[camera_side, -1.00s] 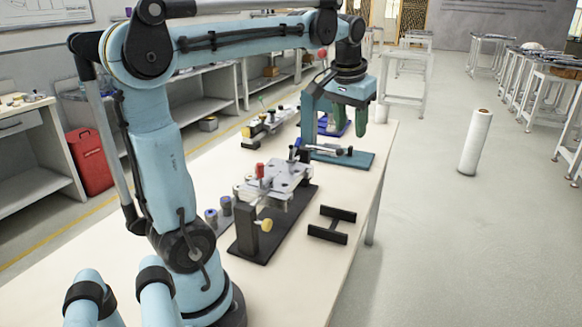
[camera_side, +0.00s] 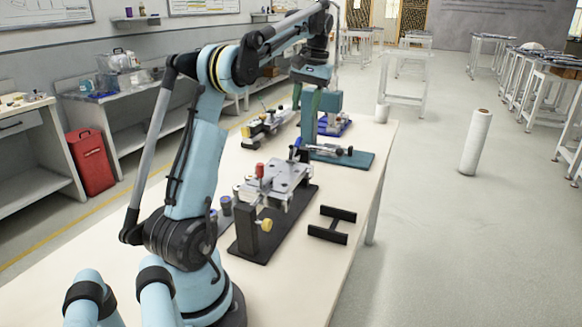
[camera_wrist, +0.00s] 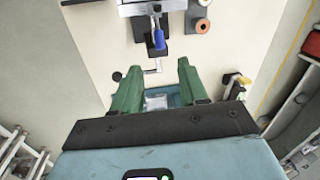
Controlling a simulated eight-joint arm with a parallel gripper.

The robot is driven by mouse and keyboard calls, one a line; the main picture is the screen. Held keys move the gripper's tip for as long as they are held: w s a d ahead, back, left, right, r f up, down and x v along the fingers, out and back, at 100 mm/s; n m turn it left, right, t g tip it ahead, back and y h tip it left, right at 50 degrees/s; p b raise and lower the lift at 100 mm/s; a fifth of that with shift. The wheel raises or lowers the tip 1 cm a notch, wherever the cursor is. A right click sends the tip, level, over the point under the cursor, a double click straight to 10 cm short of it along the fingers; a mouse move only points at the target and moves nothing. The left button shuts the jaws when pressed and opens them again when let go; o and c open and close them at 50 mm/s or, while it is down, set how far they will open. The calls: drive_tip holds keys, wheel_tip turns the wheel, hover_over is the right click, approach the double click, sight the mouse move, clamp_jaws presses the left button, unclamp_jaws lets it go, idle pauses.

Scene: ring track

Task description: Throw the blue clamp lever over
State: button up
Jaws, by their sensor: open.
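The blue clamp lever (camera_side: 296,147) stands up at the far end of the grey metal clamp fixture (camera_side: 288,180) on the table. In the wrist view the lever (camera_wrist: 159,38) shows as a blue grip near the top, ahead of the fingers. My gripper (camera_side: 306,106) is beyond the fixture, above the lever's height, near the teal press. In the wrist view its green fingers (camera_wrist: 158,85) are spread apart with nothing held between them, and they are apart from the lever. The fingertips partly blend with the teal press in the side view.
A white cup (camera_side: 381,113) stands at the far corner.

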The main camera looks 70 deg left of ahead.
sight(299, 138)
drive_tip(key=f, duration=0.3)
drive_tip(key=s+f, duration=0.1)
drive_tip(key=f, duration=0.2)
drive_tip(key=a+f, duration=0.1)
drive_tip(key=f, duration=0.2)
drive_tip(key=shift+s+f, duration=0.15)
drive_tip(key=shift+f, duration=0.25)
clamp_jaws()
